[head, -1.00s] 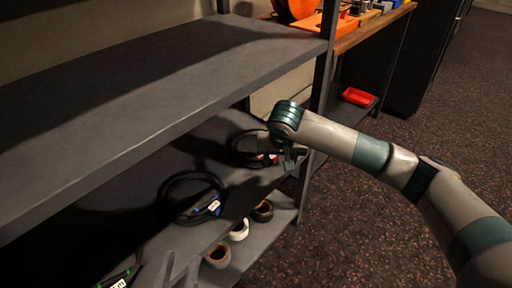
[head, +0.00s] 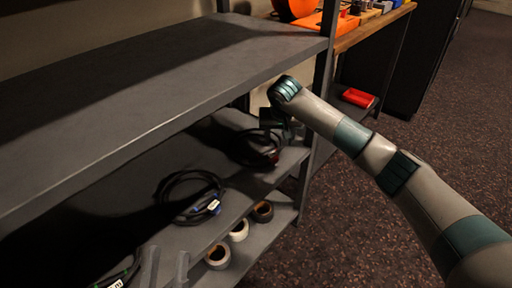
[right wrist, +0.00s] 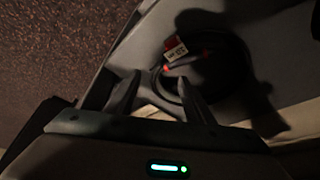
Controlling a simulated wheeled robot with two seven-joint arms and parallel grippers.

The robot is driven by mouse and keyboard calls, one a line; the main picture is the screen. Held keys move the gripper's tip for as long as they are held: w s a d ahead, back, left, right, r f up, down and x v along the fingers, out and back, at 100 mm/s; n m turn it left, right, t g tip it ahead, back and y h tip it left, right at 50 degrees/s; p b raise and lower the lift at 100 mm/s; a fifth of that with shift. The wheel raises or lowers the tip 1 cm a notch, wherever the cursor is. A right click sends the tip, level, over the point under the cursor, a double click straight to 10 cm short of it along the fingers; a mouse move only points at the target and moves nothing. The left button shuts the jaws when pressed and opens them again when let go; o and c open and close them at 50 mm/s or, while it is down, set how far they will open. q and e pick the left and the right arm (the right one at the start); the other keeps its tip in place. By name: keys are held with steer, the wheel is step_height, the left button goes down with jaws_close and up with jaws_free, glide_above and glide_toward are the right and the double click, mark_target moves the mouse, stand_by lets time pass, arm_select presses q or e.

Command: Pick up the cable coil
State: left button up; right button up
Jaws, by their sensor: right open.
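Three cable coils lie on the middle shelf. A black coil with a red tag (head: 244,160) is at the far right end, partly in shadow; its tag shows in the right wrist view (right wrist: 175,50). A black coil with a blue-and-white tag (head: 168,190) lies in the middle. A coil with a green tag (head: 116,281) is cut off at bottom left. My right gripper (head: 277,122) is just above the red-tagged coil; in the right wrist view its fingers (right wrist: 158,92) are apart with nothing held. My left gripper (head: 166,266) has its fingers apart and empty at the lower left.
The upper shelf board (head: 150,90) is bare and overhangs the coils. A dark post (head: 318,110) stands close to my right arm. Several tape rolls (head: 239,231) sit on the lower shelf. A red tray (head: 357,97) is further right.

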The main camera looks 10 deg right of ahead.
mark_target(278, 144)
steer(key=shift+w, duration=0.25)
steer(key=shift+w+d+f, duration=0.1)
steer(key=shift+w+f, duration=0.1)
steer(key=shift+f, duration=0.15)
steer(key=b+x, duration=0.1)
steer(key=x, duration=0.3)
steer(key=shift+w+f, duration=0.15)
arm_select(q)
steer(key=a+r+t, duration=0.1)
steer(key=r+t, duration=0.1)
steer(key=r, duration=0.1)
steer(key=shift+w+a, duration=0.15)
steer(key=shift+a, duration=0.2)
steer(key=shift+f, duration=0.25)
steer(key=shift+d, duration=0.1)
arm_select(e)
jaws_close()
